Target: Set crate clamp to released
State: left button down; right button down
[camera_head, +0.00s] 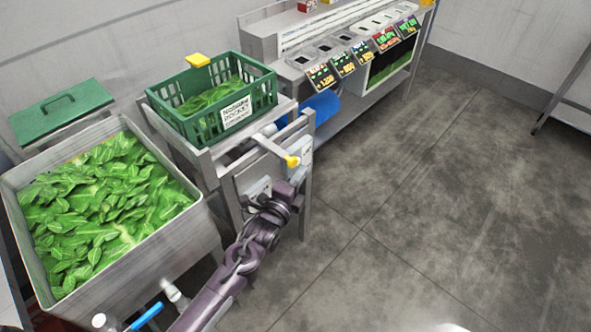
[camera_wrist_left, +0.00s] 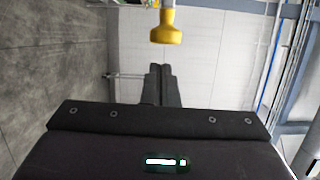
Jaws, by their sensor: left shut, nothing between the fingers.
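The green crate (camera_head: 262,97) holds leafy greens and stands on a metal stand. A lever with a yellow knob (camera_head: 292,161), which looks like the crate clamp, sticks out at the stand's front right; its state label is too small to read. My left gripper (camera_head: 297,186) is just below the knob in the head view and appears apart from it. In the left wrist view the yellow knob (camera_wrist_left: 166,28) is ahead of the fingers (camera_wrist_left: 161,72), which are together and empty. My right gripper is not in view.
A metal basin (camera_head: 163,248) full of leaves stands at left, with a green lid (camera_head: 62,112) behind it. A yellow block (camera_head: 197,60) is at the crate's back rim. A counter with price signs (camera_head: 345,66) runs behind.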

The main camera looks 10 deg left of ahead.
aim_at(281, 159)
pick_arm(q)
jog(key=shift+w+a, duration=0.4)
jog(key=shift+a, duration=0.25)
jog(key=w+a, duration=0.1)
jog(key=a, duration=0.1)
jog(key=w+a+b, duration=0.1)
jog(key=w+a, duration=0.1)
jog(key=shift+w+a+r, duration=0.1)
jog(key=shift+w+a, duration=0.05)
jog(key=shift+a, duration=0.15)
